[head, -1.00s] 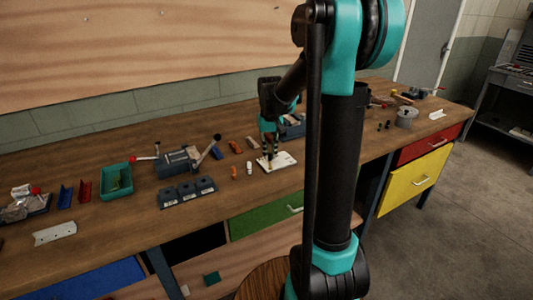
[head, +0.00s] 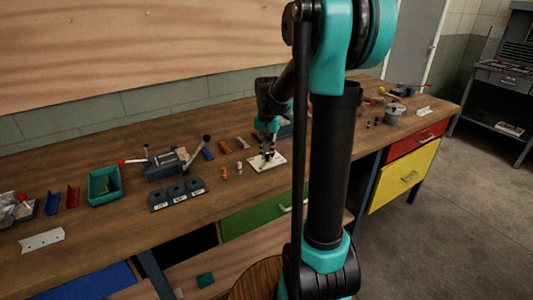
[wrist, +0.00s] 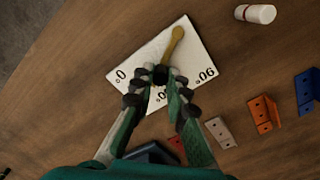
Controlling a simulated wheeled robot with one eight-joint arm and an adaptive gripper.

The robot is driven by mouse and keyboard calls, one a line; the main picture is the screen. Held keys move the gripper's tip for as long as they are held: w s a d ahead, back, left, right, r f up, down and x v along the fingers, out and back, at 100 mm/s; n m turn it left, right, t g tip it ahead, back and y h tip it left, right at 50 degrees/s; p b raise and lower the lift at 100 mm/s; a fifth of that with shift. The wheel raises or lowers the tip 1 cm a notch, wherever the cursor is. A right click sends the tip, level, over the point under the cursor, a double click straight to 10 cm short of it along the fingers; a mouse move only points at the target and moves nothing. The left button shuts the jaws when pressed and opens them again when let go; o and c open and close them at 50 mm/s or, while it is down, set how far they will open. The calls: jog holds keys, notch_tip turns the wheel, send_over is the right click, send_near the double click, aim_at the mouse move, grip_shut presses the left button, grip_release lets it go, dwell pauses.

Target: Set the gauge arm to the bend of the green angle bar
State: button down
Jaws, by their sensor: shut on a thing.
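The gauge is a white plate (wrist: 150,62) with printed numbers, flat on the bench; it also shows in the head view (head: 280,163). Its brass-coloured gauge arm (wrist: 175,40) points from a dark knob (wrist: 160,72) toward the plate's far edge, away from the numbers. My gripper (wrist: 161,80) is over the plate with its fingertips closed around the knob; it also shows in the head view (head: 267,154). The fingers hide part of the middle number. A small green piece lies inside a teal tray (head: 90,196); I cannot tell whether it is the green angle bar.
Blue (wrist: 307,90), orange (wrist: 263,113) and grey (wrist: 221,132) angle pieces lie right of the plate. A white cylinder (wrist: 255,14) is near its far corner. A clamp-like tool (head: 170,160) and dark blocks (head: 178,195) stand left. Bare bench lies in front.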

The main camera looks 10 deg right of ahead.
aim_at(268, 155)
dwell(0.3)
jog(key=c, duration=1.5)
grip_release()
jog(key=shift+r, duration=0.15)
notch_tip(268, 155, up, 12)
jog(key=shift+f, duration=0.1)
